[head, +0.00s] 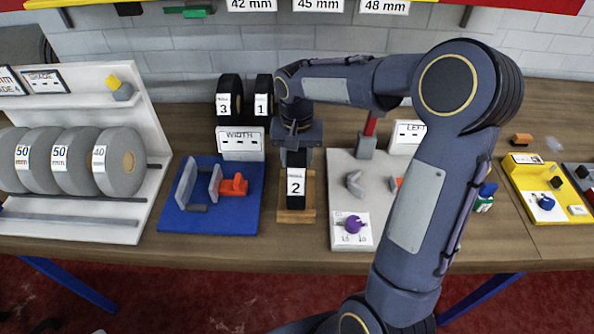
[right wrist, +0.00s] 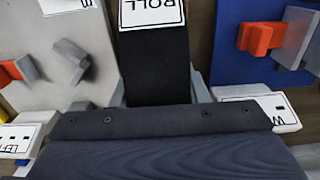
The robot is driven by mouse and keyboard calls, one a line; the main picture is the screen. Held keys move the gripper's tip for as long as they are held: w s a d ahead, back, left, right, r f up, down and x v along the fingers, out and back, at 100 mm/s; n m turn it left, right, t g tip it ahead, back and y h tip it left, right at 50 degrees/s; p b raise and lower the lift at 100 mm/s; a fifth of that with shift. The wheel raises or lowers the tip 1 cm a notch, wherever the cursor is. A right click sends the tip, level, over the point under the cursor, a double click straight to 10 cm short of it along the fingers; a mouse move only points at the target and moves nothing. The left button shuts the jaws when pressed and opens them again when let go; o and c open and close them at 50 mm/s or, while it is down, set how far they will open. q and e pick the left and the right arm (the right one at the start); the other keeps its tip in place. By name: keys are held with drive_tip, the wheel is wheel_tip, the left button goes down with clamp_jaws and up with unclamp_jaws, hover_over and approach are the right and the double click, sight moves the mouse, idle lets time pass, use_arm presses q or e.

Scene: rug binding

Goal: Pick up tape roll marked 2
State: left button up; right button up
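The tape roll marked 2 (head: 296,208) is black with a white label. It stands upright on a small wooden stand (head: 296,217) near the middle of the bench. My right gripper (head: 297,160) points down over it, with its grey fingers on either side of its upper part. In the right wrist view the black roll (right wrist: 155,75) lies between the fingers, with a label reading "ROLL". The fingers sit close against its edges, but whether they press on it is hidden. My left gripper is not in view.
Black rolls marked 3 (head: 229,100) and 1 (head: 263,97) stand behind. A blue fixture (head: 210,222) is left of the stand and a grey board (head: 340,165) is right. Grey rolls sit on a white rack (head: 120,75) at far left.

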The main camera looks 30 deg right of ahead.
clamp_jaws()
drive_tip(key=shift+r, duration=0.15)
